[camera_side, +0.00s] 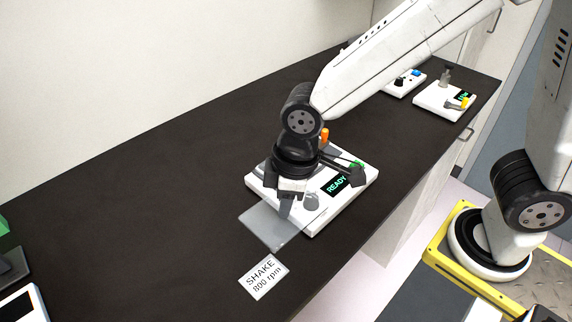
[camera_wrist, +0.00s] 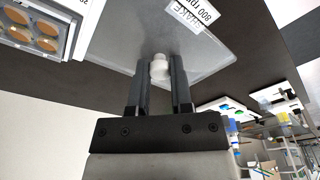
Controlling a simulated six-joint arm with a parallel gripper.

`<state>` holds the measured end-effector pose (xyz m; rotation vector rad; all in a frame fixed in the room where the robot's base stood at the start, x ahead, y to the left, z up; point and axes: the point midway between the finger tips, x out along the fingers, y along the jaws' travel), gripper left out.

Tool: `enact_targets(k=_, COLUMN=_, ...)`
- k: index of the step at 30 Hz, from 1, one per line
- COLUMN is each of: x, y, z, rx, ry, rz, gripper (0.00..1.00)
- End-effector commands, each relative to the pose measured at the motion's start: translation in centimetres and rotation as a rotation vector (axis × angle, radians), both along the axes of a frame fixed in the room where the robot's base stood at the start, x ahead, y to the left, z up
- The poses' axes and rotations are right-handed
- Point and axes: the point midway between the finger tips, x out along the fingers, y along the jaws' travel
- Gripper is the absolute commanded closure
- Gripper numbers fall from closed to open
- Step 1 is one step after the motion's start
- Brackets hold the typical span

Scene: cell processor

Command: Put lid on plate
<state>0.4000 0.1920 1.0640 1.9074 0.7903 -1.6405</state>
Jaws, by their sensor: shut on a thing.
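My gripper (camera_wrist: 160,72) is shut on the small white knob (camera_wrist: 160,68) of a clear, flat lid (camera_wrist: 135,35). In the side view the lid (camera_side: 268,230) shows as a translucent square at the front left of a white device with a green READY display (camera_side: 337,184). My gripper (camera_side: 286,208) points down there. The plate (camera_wrist: 35,22), with orange-brown wells, shows at the upper left of the wrist view, beside the lid. In the side view I cannot make out the plate behind my gripper. The lid's exact height is hard to tell.
A SHAKE 800 rpm card (camera_side: 263,277) lies on the dark bench in front of the lid. Other white devices (camera_side: 444,101) stand at the back right. Dark and green items (camera_side: 12,265) sit at the left edge. The bench left of the lid is clear.

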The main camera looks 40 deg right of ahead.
Motion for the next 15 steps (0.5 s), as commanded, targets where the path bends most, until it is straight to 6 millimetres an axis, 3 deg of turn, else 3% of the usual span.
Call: enact_targets(k=15, x=-0.79, y=-0.38, z=0.35, rx=0.0, ry=0.0, rz=0.0, gripper=1.0)
